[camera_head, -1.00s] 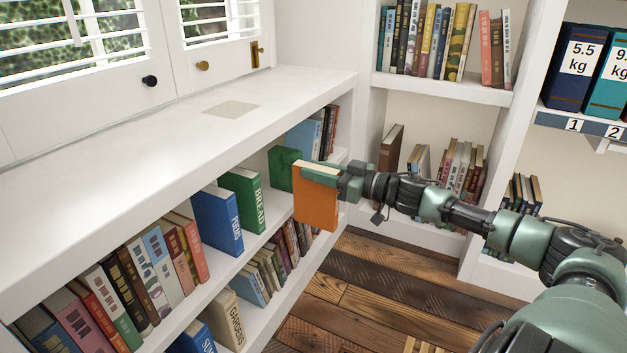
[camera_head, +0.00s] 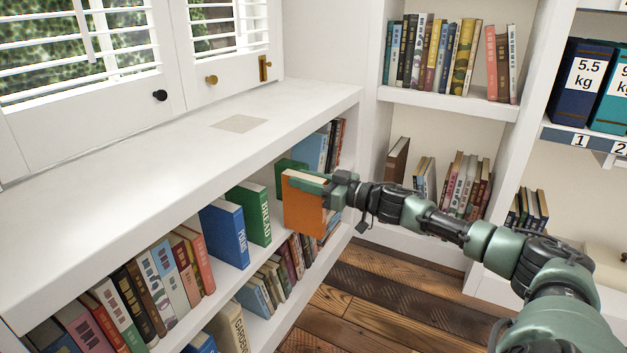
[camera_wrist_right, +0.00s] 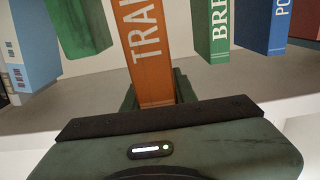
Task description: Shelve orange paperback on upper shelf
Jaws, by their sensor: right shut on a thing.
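The orange paperback (camera_head: 304,210) is upright in my right gripper (camera_head: 314,186), at the front of the low bookcase's upper shelf (camera_head: 222,288). My right gripper is shut on it, with green fingers along its top part. In the right wrist view the orange spine (camera_wrist_right: 153,55) with white letters stands between the fingers. The gap at the book has the green BREAD book (camera_head: 257,213) on one side and a dark green book (camera_head: 287,164) on the other. The book's far end and contact with the shelf are hidden in the head view. My left gripper is not in view.
The blue POEMS book (camera_head: 224,232) stands beside BREAD. Light blue books (camera_head: 310,150) stand farther along the shelf. The white counter (camera_head: 130,160) overhangs the shelf. A lower row of books (camera_head: 272,278) lies below. A tall bookcase (camera_head: 445,100) stands behind my right arm.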

